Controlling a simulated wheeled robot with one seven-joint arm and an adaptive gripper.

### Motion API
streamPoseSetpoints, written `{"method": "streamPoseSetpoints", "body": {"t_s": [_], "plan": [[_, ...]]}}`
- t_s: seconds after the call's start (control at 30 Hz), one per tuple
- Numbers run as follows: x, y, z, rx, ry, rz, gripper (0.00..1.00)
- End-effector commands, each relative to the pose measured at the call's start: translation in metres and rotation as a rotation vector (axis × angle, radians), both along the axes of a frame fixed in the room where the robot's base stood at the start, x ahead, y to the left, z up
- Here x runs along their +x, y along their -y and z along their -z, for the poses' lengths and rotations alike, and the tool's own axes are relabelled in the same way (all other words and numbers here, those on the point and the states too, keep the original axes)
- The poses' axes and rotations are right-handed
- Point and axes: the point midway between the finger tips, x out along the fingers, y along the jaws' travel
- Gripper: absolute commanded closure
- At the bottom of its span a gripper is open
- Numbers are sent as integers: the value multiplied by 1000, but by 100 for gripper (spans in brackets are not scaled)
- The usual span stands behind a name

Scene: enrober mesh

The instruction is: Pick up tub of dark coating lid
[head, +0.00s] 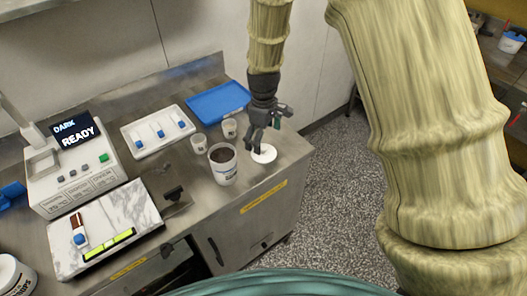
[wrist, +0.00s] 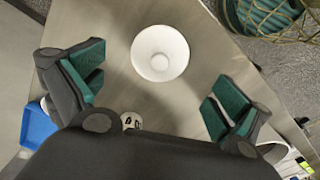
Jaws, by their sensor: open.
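The white round lid (head: 264,154) with a small raised knob lies flat on the steel counter near its right end. It also shows in the wrist view (wrist: 160,53), ahead of and between the spread fingers. My gripper (head: 264,140) is above the lid, pointing down, and its open jaws (wrist: 158,95) are empty. I cannot tell the exact gap to the lid. The tub of dark coating (head: 222,164), a white tub with dark brown contents, stands uncovered just left of the lid.
Two small white cups (head: 229,128) stand behind the tub. A blue tray (head: 218,102) and a white tray with blue-handled tools (head: 158,131) lie farther back. The machine reading DARK READY (head: 75,165) and a marble slab (head: 104,230) are at left.

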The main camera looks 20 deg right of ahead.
Motion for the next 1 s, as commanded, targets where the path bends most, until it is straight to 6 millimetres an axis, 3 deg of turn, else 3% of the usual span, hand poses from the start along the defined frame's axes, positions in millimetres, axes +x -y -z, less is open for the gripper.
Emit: {"method": "streamPoseSetpoints", "body": {"t_s": [0.6,0.93,1.0], "plan": [[0,1,48,0,-1,1,0],[0,1,51,0,0,0,0],[0,1,51,0,0,0,9]]}}
